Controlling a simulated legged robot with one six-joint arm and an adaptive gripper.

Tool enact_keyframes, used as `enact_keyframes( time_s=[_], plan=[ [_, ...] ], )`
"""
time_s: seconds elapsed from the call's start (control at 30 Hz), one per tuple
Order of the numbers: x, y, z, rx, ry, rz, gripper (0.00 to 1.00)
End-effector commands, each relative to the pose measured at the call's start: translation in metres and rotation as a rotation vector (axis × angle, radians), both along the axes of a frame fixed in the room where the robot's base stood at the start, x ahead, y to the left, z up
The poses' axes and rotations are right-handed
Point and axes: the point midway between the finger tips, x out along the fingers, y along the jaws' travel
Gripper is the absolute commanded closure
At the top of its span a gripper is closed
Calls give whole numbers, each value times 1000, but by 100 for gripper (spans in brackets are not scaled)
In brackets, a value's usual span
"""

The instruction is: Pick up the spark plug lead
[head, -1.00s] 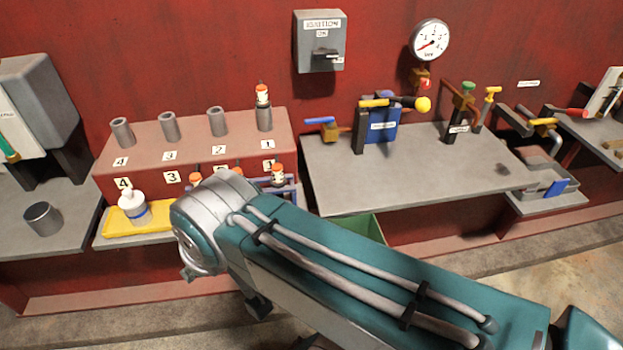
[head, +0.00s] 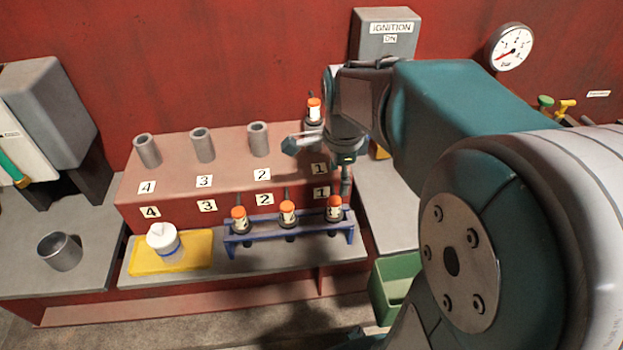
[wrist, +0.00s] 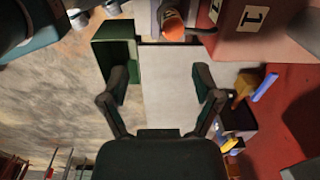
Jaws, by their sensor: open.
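One orange-and-white lead (head: 314,110) stands in the tube numbered 1 at the back of the red engine block. Similar orange-and-white pieces (head: 239,220), (head: 288,213), (head: 334,208) stand in a blue rack (head: 270,236) in front of the block; I cannot tell which one the task means. My gripper (wrist: 160,72) is open and empty, its two fingers spread apart in the wrist view. In the head view it hangs over the right end of the block, near the lead in tube 1. An orange-capped piece (wrist: 172,24) shows at the wrist view's top edge, beyond the fingertips.
The red block (head: 225,165) has empty tubes 2, 3 and 4. A white bottle (head: 164,242) stands on a yellow tray (head: 140,262). A green bin (head: 385,292) sits below right. An ignition box (head: 384,38) and gauge (head: 509,46) are on the wall. My arm hides much of the right bench.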

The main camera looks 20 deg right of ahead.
Motion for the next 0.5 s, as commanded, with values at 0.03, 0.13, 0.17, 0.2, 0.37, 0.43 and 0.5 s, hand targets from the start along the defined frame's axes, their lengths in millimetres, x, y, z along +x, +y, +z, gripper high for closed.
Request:
enact_keyframes(
  time_s=[0.03,0.13,0.17,0.2,0.37,0.43,0.5],
  plan=[
    [3,-4,-4,5,14,-52,19],
    [6,-9,-7,10,28,-123,19],
    [6,-10,-8,11,31,-135,19],
    [7,-10,-9,12,34,-146,19],
    [7,-11,-30,14,40,-155,19],
    [7,-10,-42,14,40,-154,19],
    [7,-10,-52,14,39,-153,19]
  ],
)
